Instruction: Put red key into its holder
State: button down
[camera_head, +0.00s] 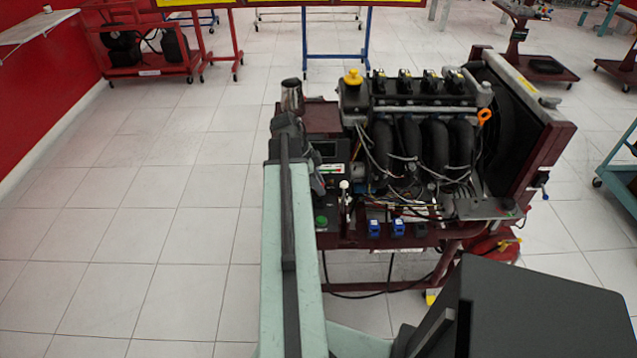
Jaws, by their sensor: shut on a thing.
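My gripper (314,172) is a dark shape at the far end of my pale green arm, beside the control panel (330,194) at the left of the engine trainer. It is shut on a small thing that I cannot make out. My arm hides part of the gripper and the left edge of the panel. I cannot pick out the red key or its holder for certain. The panel carries a small screen (325,149), a white label with red and green marks (333,168), and a green button (322,220).
The engine (415,135) fills the trainer's middle, with loose wires in front. A white-knobbed lever (344,186) stands right of the panel. A silver canister (292,96) rises behind my gripper. Blue connectors (374,228) line the front edge. Tiled floor (130,230) is clear at left.

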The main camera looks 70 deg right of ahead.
jog(key=shift+f+b, duration=1.1)
jog(key=shift+f, duration=0.1)
jog(key=shift+f, duration=0.1)
jog(key=shift+f+b, duration=0.6)
jog(key=shift+b, duration=0.1)
jog(key=c, duration=1.1)
grip_release()
jog(key=shift+o, duration=1.4)
